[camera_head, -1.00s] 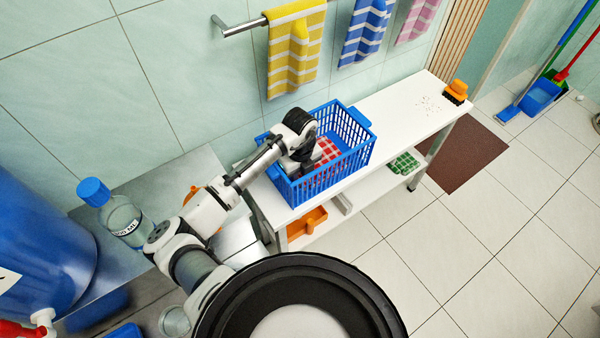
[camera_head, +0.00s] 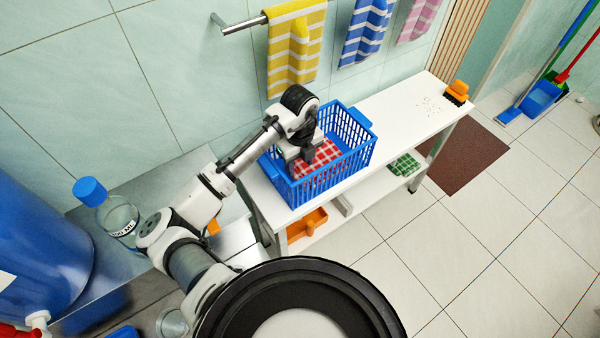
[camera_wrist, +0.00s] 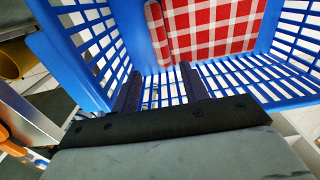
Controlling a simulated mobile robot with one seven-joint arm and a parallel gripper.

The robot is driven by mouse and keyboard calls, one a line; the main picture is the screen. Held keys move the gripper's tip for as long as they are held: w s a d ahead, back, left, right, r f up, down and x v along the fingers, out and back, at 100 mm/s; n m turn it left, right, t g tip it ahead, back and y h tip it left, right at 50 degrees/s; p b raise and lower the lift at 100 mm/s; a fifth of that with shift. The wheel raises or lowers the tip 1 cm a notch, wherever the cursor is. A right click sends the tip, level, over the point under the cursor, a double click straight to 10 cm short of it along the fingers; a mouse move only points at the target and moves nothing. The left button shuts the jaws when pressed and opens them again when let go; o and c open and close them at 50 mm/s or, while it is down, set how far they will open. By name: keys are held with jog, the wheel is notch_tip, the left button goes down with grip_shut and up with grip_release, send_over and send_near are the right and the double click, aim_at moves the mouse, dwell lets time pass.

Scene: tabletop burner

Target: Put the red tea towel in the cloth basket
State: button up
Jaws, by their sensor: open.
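The red-and-white checked tea towel (camera_head: 318,158) lies inside the blue plastic basket (camera_head: 350,168), which stands on the white bench. In the wrist view the towel (camera_wrist: 215,28) lies folded at the far side of the basket (camera_wrist: 75,62). My gripper (camera_head: 301,165) is over the near left part of the basket. In the wrist view its two fingers (camera_wrist: 160,85) are apart with nothing between them, and the towel lies beyond their tips. Part of the towel is hidden behind my gripper in the head view.
Yellow (camera_head: 295,50), blue (camera_head: 364,32) and pink (camera_head: 417,18) striped towels hang on the wall rail. An orange brush (camera_head: 457,91) stands at the bench's far end near crumbs. A green checked cloth (camera_head: 404,165) and an orange tray (camera_head: 307,224) are on the lower shelf.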

notch_tip(320, 180, up, 6)
jog(key=shift+f+b, duration=0.1)
jog(key=shift+b, duration=0.25)
dwell(0.4)
